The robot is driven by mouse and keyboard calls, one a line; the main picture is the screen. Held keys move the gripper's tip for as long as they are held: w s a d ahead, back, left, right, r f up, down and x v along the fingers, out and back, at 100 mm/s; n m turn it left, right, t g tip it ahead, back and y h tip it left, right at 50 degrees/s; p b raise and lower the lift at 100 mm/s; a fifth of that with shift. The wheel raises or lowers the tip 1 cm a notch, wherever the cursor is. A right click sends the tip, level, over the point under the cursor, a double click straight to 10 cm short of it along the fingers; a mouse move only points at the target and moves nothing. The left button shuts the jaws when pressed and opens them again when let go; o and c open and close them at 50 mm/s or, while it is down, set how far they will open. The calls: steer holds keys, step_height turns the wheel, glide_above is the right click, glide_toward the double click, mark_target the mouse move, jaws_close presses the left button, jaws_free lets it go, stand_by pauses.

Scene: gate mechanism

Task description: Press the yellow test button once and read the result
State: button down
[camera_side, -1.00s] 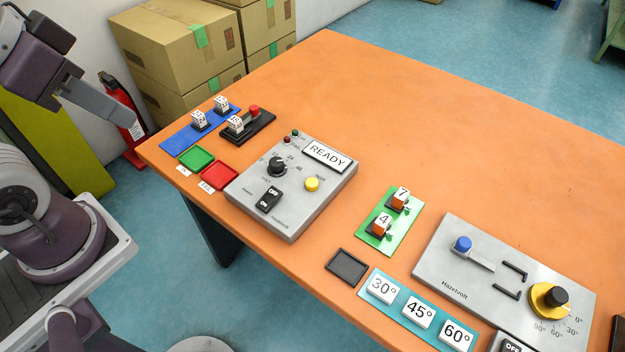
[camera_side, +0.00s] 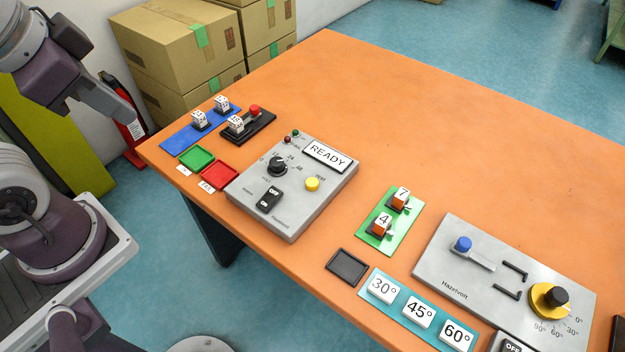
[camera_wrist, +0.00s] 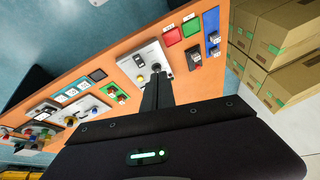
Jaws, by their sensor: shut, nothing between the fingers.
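The yellow test button (camera_side: 312,184) sits on the right part of the grey tester box (camera_side: 290,225) in the side view. It stands up round and uncovered. The tester's white display (camera_side: 328,155) reads READY. A black dial (camera_side: 278,166) and a black rocker switch (camera_side: 269,198) are left of the button. Two small lamps, dark red (camera_side: 288,140) and green (camera_side: 295,134), are behind the dial. My gripper (camera_side: 128,118) is shut and empty at the upper left, well away from the button. In the wrist view its dark fingers (camera_wrist: 158,80) overlap part of the tester (camera_wrist: 140,64).
Green (camera_side: 196,158) and red (camera_side: 220,175) trays lie left of the tester. A blue mat (camera_side: 180,143) and a black fixture (camera_side: 262,125) hold small blocks. A green mat (camera_side: 388,240) and a Hazelvolt panel (camera_side: 440,262) are right. The table's far side (camera_side: 430,120) is clear.

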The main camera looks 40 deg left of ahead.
steer(key=w+a+f+m+y, duration=0.2)
steer(key=w+a+m, duration=0.1)
steer(key=w+m, duration=0.3)
steer(key=w+a+f+m+y, duration=0.2)
steer(key=w+a+m+y, duration=0.15)
steer(key=m, duration=0.45)
steer(key=m+t+h, duration=0.4)
steer(key=m+h, duration=0.2)
steer(key=m, duration=2.2)
glide_above(309, 185)
step_height(309, 185, down, 15)
steer(key=shift+r, duration=0.2)
steer(key=shift+n, duration=0.3)
steer(key=shift+f, duration=4.35)
steer(key=shift+f, duration=0.15)
